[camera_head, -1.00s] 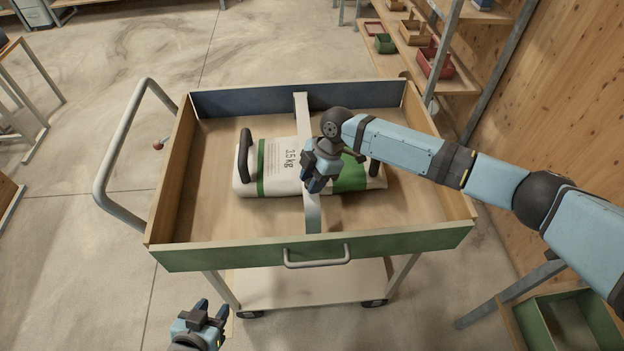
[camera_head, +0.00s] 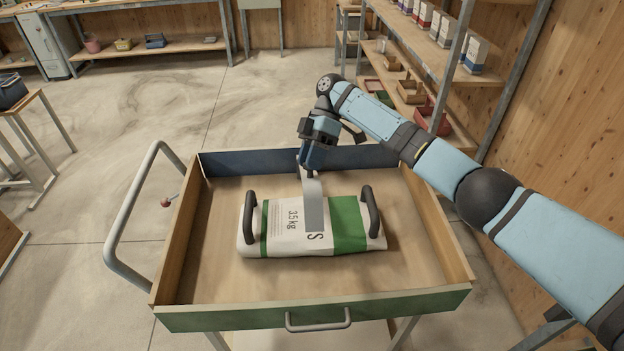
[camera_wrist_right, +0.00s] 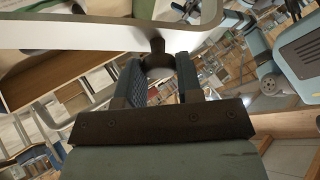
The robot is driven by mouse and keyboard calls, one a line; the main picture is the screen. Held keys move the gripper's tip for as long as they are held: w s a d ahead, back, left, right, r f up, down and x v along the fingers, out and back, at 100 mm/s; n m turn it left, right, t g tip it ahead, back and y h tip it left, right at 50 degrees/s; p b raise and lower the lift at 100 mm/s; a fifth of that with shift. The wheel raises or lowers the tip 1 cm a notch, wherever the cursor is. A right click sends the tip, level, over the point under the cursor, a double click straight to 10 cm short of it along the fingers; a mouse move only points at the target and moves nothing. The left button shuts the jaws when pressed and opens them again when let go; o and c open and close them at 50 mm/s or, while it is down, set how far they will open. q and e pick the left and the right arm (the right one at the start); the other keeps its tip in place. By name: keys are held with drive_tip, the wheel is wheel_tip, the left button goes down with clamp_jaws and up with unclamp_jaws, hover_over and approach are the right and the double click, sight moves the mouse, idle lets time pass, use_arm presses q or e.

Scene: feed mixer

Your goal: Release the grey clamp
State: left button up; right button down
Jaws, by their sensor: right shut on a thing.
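The grey clamp (camera_head: 314,208) is a flat bar at the cart's far wall, seen over the middle of a white and green feed bag (camera_head: 280,228). Its near end is clear of the cart's front wall and appears raised, though its exact angle is hard to tell. My right gripper (camera_head: 310,168) is shut on the clamp's small dark knob near the far wall. In the right wrist view the knob (camera_wrist_right: 157,46) sits between my right fingertips (camera_wrist_right: 160,65), below the pale bar (camera_wrist_right: 100,37). My left gripper is out of view.
The bag lies in a wooden cart tray (camera_head: 210,270) with a green front wall and a front handle (camera_head: 318,322). Two dark grips (camera_head: 250,217) (camera_head: 371,212) flank the bag. A push rail (camera_head: 125,215) stands left. Shelving (camera_head: 455,75) stands back right; open floor lies left.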

drive_tip(key=shift+w+r+g, duration=0.3)
drive_tip(key=shift+w+r, duration=0.5)
drive_tip(key=shift+r, duration=0.2)
